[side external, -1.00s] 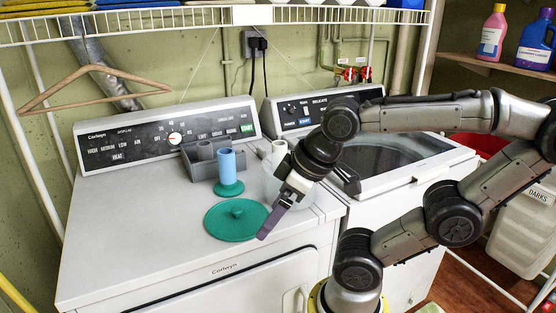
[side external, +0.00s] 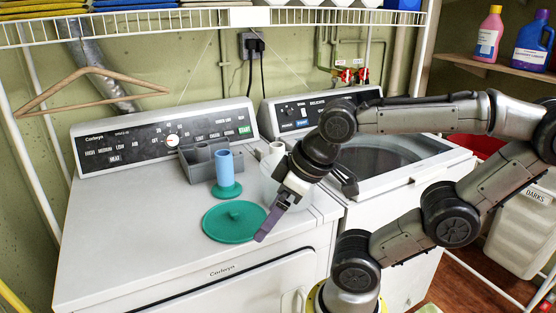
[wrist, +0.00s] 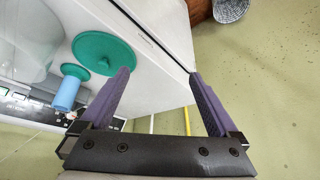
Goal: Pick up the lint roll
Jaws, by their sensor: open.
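A blue cylinder on a round teal base, which looks like the lint roll (side external: 224,168), stands upright on the white dryer top in front of a grey caddy. It also shows at the left of the wrist view (wrist: 66,93). My gripper (side external: 270,224) is to its right and nearer the dryer's front edge, apart from it. The purple fingers are spread and empty in the wrist view (wrist: 160,73). The left finger overlaps the edge of a flat teal lid (wrist: 103,52) in that view.
The teal lid (side external: 232,222) lies in front of the roll. The grey caddy (side external: 201,171) is behind it. A clear glass container (side external: 270,185) stands partly hidden behind my gripper. A white cylinder (side external: 277,149) is near the back. The dryer's left top (side external: 130,220) is clear.

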